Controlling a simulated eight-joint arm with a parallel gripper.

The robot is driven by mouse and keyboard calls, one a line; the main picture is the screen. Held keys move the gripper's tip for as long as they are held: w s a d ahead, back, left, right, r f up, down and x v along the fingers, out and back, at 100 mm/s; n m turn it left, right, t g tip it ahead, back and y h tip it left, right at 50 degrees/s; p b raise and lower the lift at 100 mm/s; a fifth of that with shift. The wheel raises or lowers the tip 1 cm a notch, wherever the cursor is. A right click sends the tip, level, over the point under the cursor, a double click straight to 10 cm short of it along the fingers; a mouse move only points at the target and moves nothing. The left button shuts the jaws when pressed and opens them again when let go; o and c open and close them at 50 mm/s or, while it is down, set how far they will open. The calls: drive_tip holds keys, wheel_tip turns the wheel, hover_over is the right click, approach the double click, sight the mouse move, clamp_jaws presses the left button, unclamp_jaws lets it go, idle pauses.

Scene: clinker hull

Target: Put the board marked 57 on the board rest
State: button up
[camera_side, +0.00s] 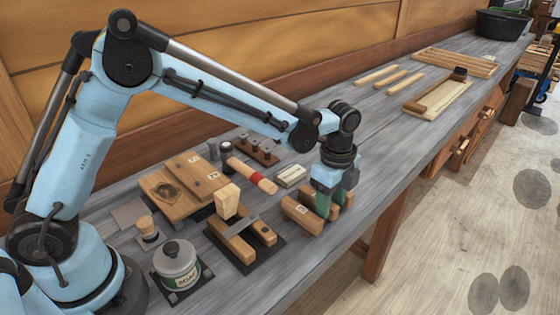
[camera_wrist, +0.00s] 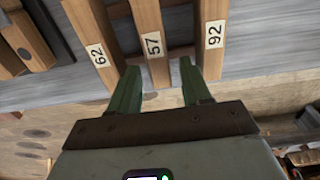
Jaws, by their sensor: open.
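The board marked 57 (camera_wrist: 153,45) lies in the wrist view between the board marked 62 (camera_wrist: 94,45) and the board marked 92 (camera_wrist: 212,38). My gripper (camera_wrist: 160,68) is open, with one green finger on each side of the near end of board 57; I cannot tell whether they touch it. In the side view my gripper (camera_side: 331,203) points down over this row of boards, and its fingers partly hide the middle one. The front board (camera_side: 302,214) shows a label too small to read. I cannot tell for sure which object is the board rest.

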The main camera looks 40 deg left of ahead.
wheel_tip(320, 180, up, 11)
drive_tip(key=s+a+r+n+t, duration=0.3)
drive_tip(key=s+a+r+n, duration=0.1)
drive_tip(key=s+a+n, duration=0.4)
drive_tip(key=s+a+f+n+t, duration=0.1)
drive_tip(key=s+a+n, duration=0.1)
drive_tip(key=n, duration=0.1)
drive_tip(key=s+a+f+n+t, duration=0.1)
drive_tip(key=s+a+n, duration=0.1)
drive_tip(key=n, duration=0.1)
drive_tip(key=s+a+f+n+t, duration=0.1)
drive_tip(key=s+a+n, duration=0.1)
drive_tip(key=s+n, duration=0.1)
drive_tip(key=shift+f+t, duration=0.25)
drive_tip(key=shift+t, duration=0.15)
drive_tip(key=shift+s+a+f+n, duration=0.1)
drive_tip(key=shift+s+f+n, duration=0.2)
drive_tip(key=shift+n, duration=0.2)
drive_tip(key=shift+r, duration=0.1)
